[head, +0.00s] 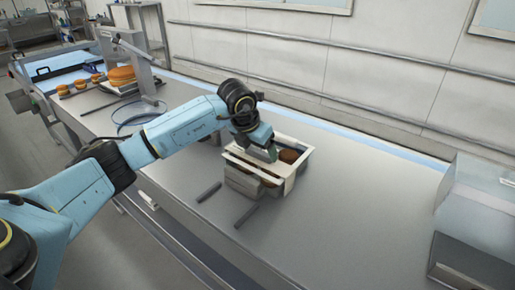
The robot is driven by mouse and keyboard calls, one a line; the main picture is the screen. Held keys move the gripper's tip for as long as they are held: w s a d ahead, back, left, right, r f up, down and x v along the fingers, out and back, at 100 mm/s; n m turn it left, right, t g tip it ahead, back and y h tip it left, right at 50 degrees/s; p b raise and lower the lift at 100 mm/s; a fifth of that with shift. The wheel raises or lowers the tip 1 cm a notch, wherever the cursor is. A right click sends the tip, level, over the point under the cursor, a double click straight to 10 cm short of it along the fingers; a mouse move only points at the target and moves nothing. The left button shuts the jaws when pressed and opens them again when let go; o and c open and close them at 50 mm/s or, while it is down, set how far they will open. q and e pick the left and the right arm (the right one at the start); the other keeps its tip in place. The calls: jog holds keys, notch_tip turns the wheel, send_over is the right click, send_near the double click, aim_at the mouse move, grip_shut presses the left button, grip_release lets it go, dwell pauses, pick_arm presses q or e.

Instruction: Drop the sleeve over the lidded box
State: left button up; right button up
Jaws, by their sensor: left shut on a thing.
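A pale cream rectangular frame, which I take for the sleeve (289,183), is at the middle of the counter. Brown round items (289,156) show through its open top. A grey-beige box part (243,181) shows low at its front left. I cannot tell how far the sleeve surrounds the box, and no lid can be made out clearly. My left gripper (263,153) points down at the sleeve's upper side and is shut on it; the fingertips are partly hidden. My right gripper is not in view.
Two dark bars (208,192) (246,215) lie on the grey counter (330,225) in front of the box. A metal machine (475,225) stands at the right. A stand with a large orange round (121,75) and small filled rounds (80,84) are at the back left.

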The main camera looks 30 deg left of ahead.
pick_arm(q)
jog(key=shift+w+f, duration=0.1)
jog(key=shift+f, duration=0.1)
dwell(0.6)
jog(key=o, duration=0.9)
jog(key=shift+r+p, duration=2.1)
jog(key=shift+r, duration=1.45)
jog(key=shift+f, duration=0.1)
